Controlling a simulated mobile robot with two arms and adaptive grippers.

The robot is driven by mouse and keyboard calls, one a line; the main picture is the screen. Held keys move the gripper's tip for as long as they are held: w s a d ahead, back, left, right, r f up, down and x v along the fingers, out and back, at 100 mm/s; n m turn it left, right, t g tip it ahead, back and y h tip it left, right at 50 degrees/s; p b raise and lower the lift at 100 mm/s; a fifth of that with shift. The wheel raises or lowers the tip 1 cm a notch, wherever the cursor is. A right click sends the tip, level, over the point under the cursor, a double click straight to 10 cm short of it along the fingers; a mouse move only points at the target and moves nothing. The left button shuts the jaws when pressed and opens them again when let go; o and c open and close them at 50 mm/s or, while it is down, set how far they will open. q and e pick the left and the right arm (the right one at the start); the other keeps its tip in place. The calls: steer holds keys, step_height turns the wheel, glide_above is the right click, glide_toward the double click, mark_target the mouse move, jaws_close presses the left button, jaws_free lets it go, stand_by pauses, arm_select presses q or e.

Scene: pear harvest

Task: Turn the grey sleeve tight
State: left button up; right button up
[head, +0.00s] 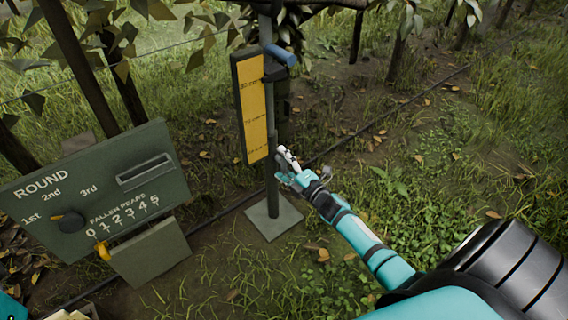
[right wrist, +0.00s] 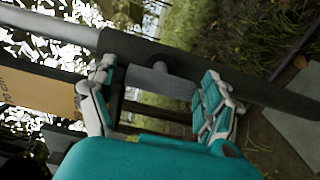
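The grey sleeve (right wrist: 128,50) sits around the pole in the right wrist view, darker and thicker than the pale upper pole (right wrist: 50,23). A short rounded stub (right wrist: 160,68) sticks out of its side. My right gripper (right wrist: 158,82) is open, with one finger on each side of the stub. I cannot tell whether either finger touches the sleeve. In the head view my right gripper (head: 284,164) is at the pole (head: 272,198), just below the yellow board, and hides part of the sleeve.
The yellow scale board (head: 256,106) and a blue handle (head: 281,55) are above the gripper. The pole stands on a square plate (head: 273,217). A green score board (head: 95,190) stands at left. Grass and a dark hose (head: 345,146) lie at right.

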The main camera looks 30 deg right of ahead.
steer(key=shift+o, duration=1.2)
steer(key=shift+s, duration=0.1)
steer(key=s+d, duration=0.1)
steer(key=s, duration=1)
steer(key=shift+s, duration=0.4)
